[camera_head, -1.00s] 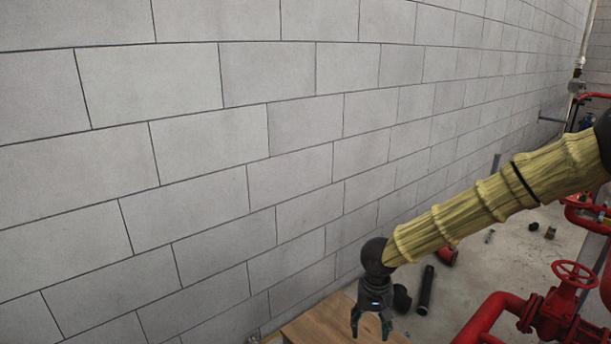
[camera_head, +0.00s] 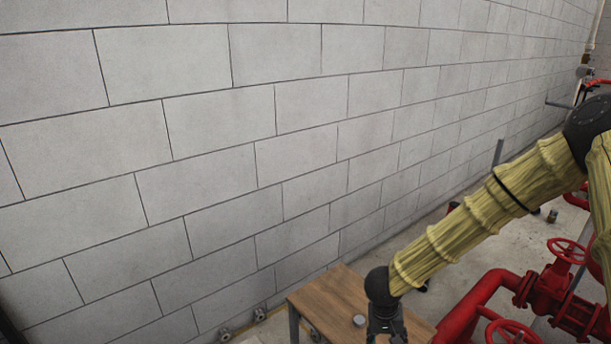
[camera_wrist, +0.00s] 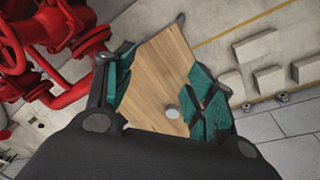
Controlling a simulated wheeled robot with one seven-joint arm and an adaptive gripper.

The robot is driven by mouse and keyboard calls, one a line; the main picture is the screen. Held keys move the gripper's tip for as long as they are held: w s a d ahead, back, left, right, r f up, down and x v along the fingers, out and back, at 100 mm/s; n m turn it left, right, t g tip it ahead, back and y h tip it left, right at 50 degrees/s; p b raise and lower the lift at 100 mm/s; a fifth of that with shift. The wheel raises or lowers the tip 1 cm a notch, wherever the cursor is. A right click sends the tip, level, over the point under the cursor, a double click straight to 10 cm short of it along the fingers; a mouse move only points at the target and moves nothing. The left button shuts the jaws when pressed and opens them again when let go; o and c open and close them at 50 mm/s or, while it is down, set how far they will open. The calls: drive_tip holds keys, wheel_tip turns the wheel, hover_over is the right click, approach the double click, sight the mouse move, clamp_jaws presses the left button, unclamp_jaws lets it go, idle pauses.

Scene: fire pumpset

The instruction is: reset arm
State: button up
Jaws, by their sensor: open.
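My gripper (camera_wrist: 162,72) is open in the wrist view, with its teal-padded fingers spread apart and nothing between them. In the head view my gripper (camera_head: 387,326) hangs at the bottom edge, pointing down, and its fingertips are cut off. My arm, in a yellowish ribbed sleeve, slopes down to it from the right. The wooden table (camera_head: 325,292) is behind and below the gripper. It also shows between the fingers in the wrist view (camera_wrist: 160,65).
A small grey disc (camera_head: 359,321) lies on the table. Red pipes with valve wheels (camera_head: 568,250) stand close on the right. A grey block wall (camera_head: 215,125) fills the left and back. Pipe-like fittings (camera_head: 260,313) sit near the wall's foot.

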drive_tip(key=s+d+f+h+b, duration=0.1)
drive_tip(key=s+d+f, duration=0.2)
drive_tip(key=s+f, duration=0.55)
drive_tip(key=s+a+f+y+b, duration=0.1)
drive_tip(key=s+f, duration=0.5)
drive_tip(key=s, duration=0.5)
drive_tip(key=s+f+n+y+b, duration=0.1)
drive_tip(key=s+f+y, duration=0.1)
drive_tip(key=s+f, duration=0.4)
drive_tip(key=s, duration=0.5)
drive_tip(key=shift+s+a+f+n+b, duration=0.25)
drive_tip(key=shift+s+a+n+b, duration=0.05)
drive_tip(key=shift+a+b, duration=0.1)
